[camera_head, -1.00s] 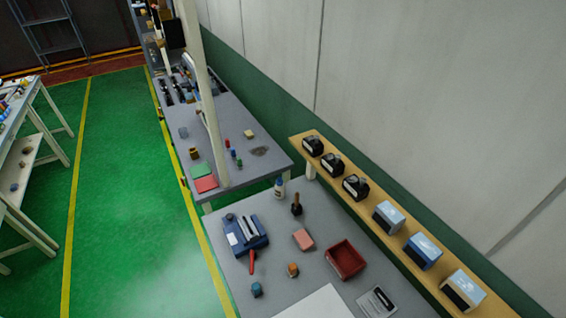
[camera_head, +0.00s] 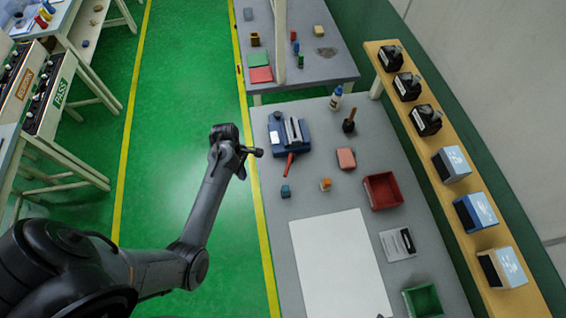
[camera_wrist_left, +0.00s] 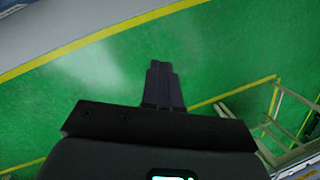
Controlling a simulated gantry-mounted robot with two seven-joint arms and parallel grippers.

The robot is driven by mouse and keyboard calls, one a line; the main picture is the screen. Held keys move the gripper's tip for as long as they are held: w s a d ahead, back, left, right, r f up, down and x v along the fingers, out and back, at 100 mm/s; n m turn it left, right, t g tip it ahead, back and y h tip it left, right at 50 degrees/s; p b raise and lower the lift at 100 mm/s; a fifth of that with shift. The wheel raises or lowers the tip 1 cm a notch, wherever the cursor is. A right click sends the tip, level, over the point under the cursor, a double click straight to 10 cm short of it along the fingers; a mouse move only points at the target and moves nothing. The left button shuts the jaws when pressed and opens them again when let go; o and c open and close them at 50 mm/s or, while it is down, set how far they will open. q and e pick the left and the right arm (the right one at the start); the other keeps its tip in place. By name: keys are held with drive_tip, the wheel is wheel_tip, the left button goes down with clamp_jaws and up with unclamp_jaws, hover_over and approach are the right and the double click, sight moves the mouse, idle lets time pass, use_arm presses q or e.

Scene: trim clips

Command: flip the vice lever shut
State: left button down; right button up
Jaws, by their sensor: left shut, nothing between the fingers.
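The blue vice (camera_head: 289,132) stands at the far left of the grey workbench in the head view. Its red lever (camera_head: 289,164) sticks out from its front toward the near side. My left gripper (camera_head: 257,152) is to the left of the vice, over the bench's left edge, and apart from the lever. It is shut and empty. In the left wrist view its closed fingers (camera_wrist_left: 161,85) show above the green floor, with no vice in sight. My right gripper is not in view.
On the bench are a blue piece (camera_head: 285,191), an orange piece (camera_head: 325,184), a pink block (camera_head: 346,158), a red tray (camera_head: 400,194), a green tray (camera_head: 440,296) and a white sheet (camera_head: 338,265). A shelf (camera_head: 497,218) with several boxes runs along the right.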

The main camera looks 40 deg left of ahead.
sight(288, 167)
use_arm(q)
drive_tip(key=w+r+t+b, duration=0.15)
drive_tip(key=w+r, duration=0.35)
drive_tip(key=w, duration=0.5)
drive_tip(key=shift+t+h, duration=0.25)
drive_tip(key=shift+h, duration=0.15)
drive_tip(key=x, duration=0.6)
drive_tip(key=p+x, duration=0.1)
drive_tip(key=x, duration=0.2)
drive_tip(key=shift+d+f, duration=0.25)
drive_tip(key=shift+d, duration=0.15)
drive_tip(key=d, duration=0.1)
drive_tip(key=w+d, duration=0.1)
drive_tip(key=shift+w+d+f+p, duration=0.1)
drive_tip(key=shift+d+f+p, duration=0.15)
drive_tip(key=shift+d+p, duration=0.1)
drive_tip(key=shift+w+d+f, duration=0.15)
drive_tip(key=shift+d, duration=0.35)
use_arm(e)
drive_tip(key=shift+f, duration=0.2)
